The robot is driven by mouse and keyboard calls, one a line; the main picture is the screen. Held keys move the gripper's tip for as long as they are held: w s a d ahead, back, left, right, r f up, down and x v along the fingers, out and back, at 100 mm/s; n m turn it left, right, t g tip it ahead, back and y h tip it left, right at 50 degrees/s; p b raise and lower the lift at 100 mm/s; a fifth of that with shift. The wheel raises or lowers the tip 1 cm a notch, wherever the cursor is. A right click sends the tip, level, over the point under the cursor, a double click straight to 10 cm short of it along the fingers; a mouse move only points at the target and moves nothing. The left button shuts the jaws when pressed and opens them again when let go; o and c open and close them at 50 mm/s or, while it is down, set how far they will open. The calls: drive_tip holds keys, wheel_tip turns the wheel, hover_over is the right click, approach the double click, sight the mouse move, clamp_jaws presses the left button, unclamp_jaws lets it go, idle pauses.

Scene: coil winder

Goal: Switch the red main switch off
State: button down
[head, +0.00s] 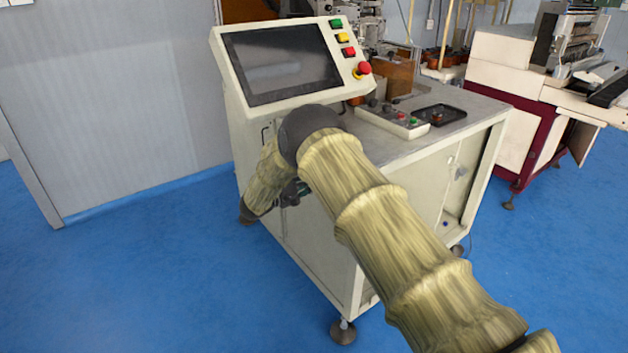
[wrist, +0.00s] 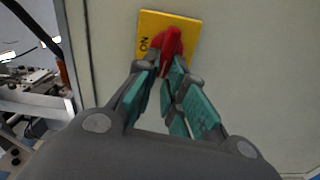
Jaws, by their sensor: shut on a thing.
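The red main switch (wrist: 172,42) sits on a yellow plate (wrist: 188,24) on the cream cabinet wall in the wrist view. The plate carries the word ON beside the switch. My gripper (wrist: 166,62) has its green-padded fingers closed on the red switch handle. The handle points roughly along the fingers in the picture, and its lower part is between the fingertips. In the head view my arm covers much of the cabinet (head: 330,255), and the switch is hidden there. A bit of my gripper (head: 290,193) shows beside the cabinet's front.
The cabinet carries a tilted screen panel (head: 283,64) with coloured buttons and a red mushroom button (head: 364,68). A small button box (head: 392,120) and black tray (head: 439,115) lie on its top. Blue floor (head: 150,270) is clear at left. Another machine (head: 520,75) stands at right.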

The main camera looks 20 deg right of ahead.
drive_tip(key=shift+w+a+n, duration=0.1)
drive_tip(key=shift+n, duration=0.5)
drive_tip(key=c, duration=1.5)
unclamp_jaws()
drive_tip(key=shift+a+f, duration=0.1)
drive_tip(key=v, duration=1.1)
drive_tip(key=shift+a, duration=0.35)
drive_tip(key=shift+s+d+f, duration=0.1)
drive_tip(key=shift+s, duration=0.1)
